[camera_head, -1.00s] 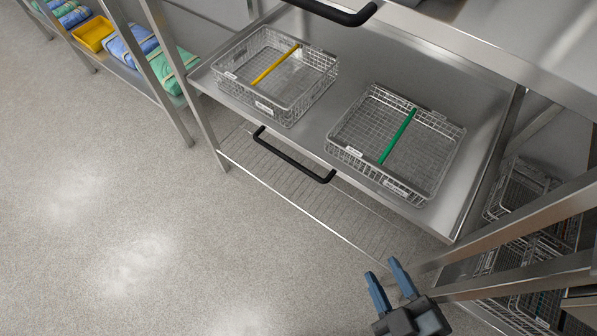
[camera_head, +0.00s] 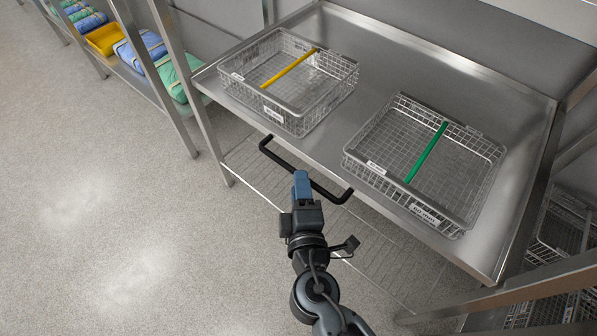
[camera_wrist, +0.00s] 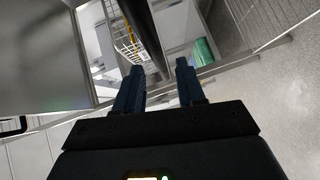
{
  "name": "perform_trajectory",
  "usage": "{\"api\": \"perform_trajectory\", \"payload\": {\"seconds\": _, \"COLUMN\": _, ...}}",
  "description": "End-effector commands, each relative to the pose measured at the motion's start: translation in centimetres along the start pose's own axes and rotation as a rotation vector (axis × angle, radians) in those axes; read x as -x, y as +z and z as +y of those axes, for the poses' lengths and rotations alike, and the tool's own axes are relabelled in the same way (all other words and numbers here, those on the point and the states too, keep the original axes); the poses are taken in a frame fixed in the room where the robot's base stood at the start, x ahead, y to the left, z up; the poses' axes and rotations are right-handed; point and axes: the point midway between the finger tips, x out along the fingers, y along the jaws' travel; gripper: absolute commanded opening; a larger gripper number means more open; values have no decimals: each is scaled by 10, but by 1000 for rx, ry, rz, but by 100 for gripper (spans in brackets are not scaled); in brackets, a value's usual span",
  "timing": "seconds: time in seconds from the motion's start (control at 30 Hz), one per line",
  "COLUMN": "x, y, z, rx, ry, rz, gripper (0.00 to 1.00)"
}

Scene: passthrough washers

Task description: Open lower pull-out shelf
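The lower shelf (camera_head: 335,120) is a steel tray in the head view, with two wire baskets on it. Its black bar handle (camera_head: 330,191) runs along the front edge. My gripper (camera_head: 301,180) is at the middle of this handle, its blue fingers overlapping the bar in the head view. In the wrist view the two fingers (camera_wrist: 158,75) stand apart, and a dark bar (camera_wrist: 147,35), seemingly the handle, reaches between their tips. I cannot tell whether the fingers touch it.
One wire basket (camera_head: 290,118) has a yellow bar, the other (camera_head: 455,215) a green one. Steel posts (camera_head: 160,85) stand at the left, before a rack with wrapped bundles (camera_head: 147,48) and a yellow tray (camera_head: 104,40). More baskets sit lower right. The floor (camera_head: 90,200) at left is clear.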

Motion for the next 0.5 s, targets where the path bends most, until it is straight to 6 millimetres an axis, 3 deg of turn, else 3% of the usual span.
{"api": "perform_trajectory", "payload": {"seconds": 0.2, "x": -32, "y": 0, "z": 0, "rx": -1, "ry": 0, "rz": 0, "gripper": 39}}
{"api": "perform_trajectory", "payload": {"seconds": 0.5, "x": -46, "y": 0, "z": 0, "rx": -1, "ry": -1, "rz": 0, "gripper": 39}}
